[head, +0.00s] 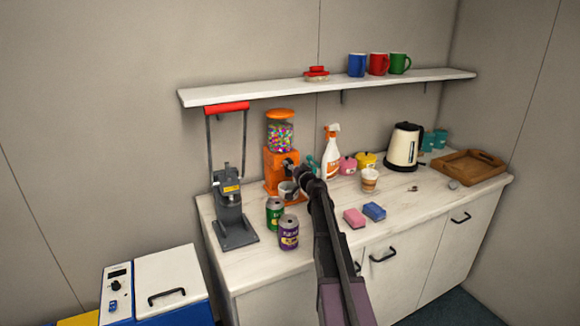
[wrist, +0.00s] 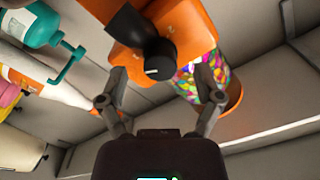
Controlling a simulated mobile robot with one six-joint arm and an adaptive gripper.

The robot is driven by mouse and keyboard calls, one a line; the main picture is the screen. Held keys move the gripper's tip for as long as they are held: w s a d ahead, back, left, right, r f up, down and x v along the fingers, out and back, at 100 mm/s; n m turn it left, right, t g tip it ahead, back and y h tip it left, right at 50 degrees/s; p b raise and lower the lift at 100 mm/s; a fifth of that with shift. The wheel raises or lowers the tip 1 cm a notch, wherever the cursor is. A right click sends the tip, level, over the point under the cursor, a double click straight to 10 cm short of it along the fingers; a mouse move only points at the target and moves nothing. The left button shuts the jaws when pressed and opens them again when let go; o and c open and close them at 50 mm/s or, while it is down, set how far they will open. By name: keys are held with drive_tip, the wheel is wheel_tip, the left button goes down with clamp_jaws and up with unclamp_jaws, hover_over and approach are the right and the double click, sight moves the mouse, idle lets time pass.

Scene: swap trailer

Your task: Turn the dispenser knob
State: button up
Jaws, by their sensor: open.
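The candy dispenser (head: 271,179) is orange with a clear globe of colourful candy (head: 281,138) and an orange lid. It stands on the counter, and it also fills the top of the wrist view (wrist: 181,22). Its dark knob (wrist: 157,58) has a white mark and shows in the wrist view. My gripper (wrist: 160,84) is open, with its fingers spread left and right of the knob and apart from it. In the head view my gripper (head: 298,172) is in front of the dispenser and partly hides its front. Nothing is held.
Soda cans (head: 288,232) and a grey lever press (head: 233,212) stand left of my arm. Pink and blue sponges (head: 374,211), a paper cup (head: 370,180) and a spray bottle (head: 331,158) are to the right. A shelf (head: 300,88) runs above.

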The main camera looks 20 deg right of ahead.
drive_tip(key=s, duration=1)
drive_tip(key=shift+d, duration=0.15)
drive_tip(key=shift+r, duration=0.1)
